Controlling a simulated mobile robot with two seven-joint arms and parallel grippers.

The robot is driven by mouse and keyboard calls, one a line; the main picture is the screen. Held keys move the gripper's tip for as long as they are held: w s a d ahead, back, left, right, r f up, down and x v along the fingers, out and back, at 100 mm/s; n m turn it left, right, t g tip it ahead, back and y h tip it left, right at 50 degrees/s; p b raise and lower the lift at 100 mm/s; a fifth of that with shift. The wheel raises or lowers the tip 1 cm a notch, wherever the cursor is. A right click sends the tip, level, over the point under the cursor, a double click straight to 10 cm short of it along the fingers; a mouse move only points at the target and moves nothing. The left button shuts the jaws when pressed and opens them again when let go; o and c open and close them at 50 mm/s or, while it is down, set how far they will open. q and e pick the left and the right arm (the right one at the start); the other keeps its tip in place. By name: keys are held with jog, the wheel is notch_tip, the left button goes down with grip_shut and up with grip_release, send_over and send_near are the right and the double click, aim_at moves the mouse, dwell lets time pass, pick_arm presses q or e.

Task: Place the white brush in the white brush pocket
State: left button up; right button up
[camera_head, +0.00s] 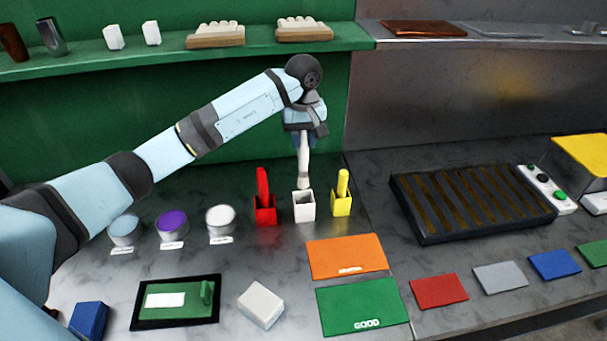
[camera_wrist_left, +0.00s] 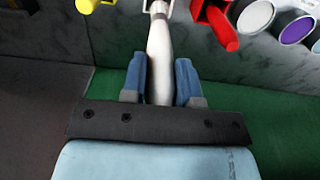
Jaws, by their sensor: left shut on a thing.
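The white brush (camera_head: 303,166) hangs roughly upright, held at its upper part by my left gripper (camera_head: 303,140), which is shut on it. The brush also shows between the two blue fingers of my left gripper (camera_wrist_left: 160,65) in the left wrist view (camera_wrist_left: 159,45). The white brush pocket (camera_head: 304,209) is a small open box on the counter. The brush's lower tip is at the pocket's back rim in the head view; I cannot tell whether it is above or behind the opening. The pocket's edge shows at the top of the left wrist view (camera_wrist_left: 158,6). My right gripper is not in view.
A red pocket with a red brush (camera_head: 264,212) stands just left of the white pocket, and a yellow pocket with a yellow brush (camera_head: 341,205) just right. Several round paint pots, including a purple one (camera_head: 171,223), stand further left. An orange mat (camera_head: 346,256) lies in front.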

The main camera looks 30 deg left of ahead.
aim_at(304, 174)
pick_arm(q)
notch_tip(304, 174, down, 7)
jog(key=shift+p, duration=0.55)
notch_tip(304, 174, down, 4)
jog(key=shift+f+p, duration=0.1)
jog(key=shift+p, duration=0.35)
jog(key=shift+f, duration=0.2)
jog(key=o, duration=1)
